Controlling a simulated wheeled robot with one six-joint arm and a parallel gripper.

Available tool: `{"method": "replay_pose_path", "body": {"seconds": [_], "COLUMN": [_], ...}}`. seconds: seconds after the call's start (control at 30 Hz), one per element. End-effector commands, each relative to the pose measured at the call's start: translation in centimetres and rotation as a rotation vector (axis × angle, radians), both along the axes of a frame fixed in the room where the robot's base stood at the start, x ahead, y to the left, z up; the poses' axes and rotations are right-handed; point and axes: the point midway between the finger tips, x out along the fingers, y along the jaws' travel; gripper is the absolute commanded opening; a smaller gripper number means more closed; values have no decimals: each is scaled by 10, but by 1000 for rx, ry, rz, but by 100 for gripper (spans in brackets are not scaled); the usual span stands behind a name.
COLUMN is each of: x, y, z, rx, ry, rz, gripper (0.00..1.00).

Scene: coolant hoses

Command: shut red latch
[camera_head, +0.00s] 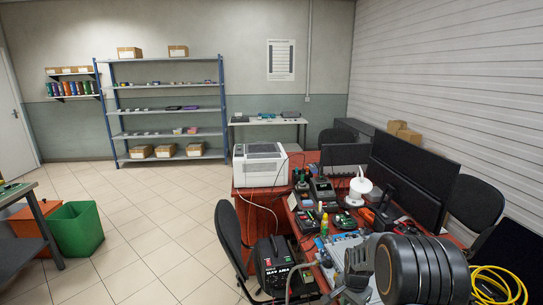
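I cannot make out a red latch for sure. A small red part (325,259) shows beside a pale board with blue bits on the near part of the red desk, too small to identify. My arm fills the lower right corner, with its large dark round link in front of the desk. A dark grey part (358,264) left of that link looks like my gripper, above the near end of the desk. Its fingers are not clear, so I cannot tell if it is open. My arm hides part of the desk's near end.
The red desk (262,205) carries a white printer (260,164), a white lamp (359,186), monitors (416,180) and many small devices. A black chair (231,238) and a black power unit (277,268) stand at its left. A yellow cable (497,283) lies lower right.

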Motion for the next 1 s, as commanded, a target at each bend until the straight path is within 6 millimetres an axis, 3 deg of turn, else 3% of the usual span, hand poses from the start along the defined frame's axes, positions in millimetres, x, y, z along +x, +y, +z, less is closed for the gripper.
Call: {"method": "replay_pose_path", "body": {"seconds": [0.03,0.27,0.73,1.0], "x": [-5,-7,-10,-10], "y": [7,10,4,5], "z": [-12,-7,51,57], "rx": [8,8,5,5], "ry": [17,14,6,7], "rz": [6,8,-2,0], "gripper": [0,0,0,0]}}
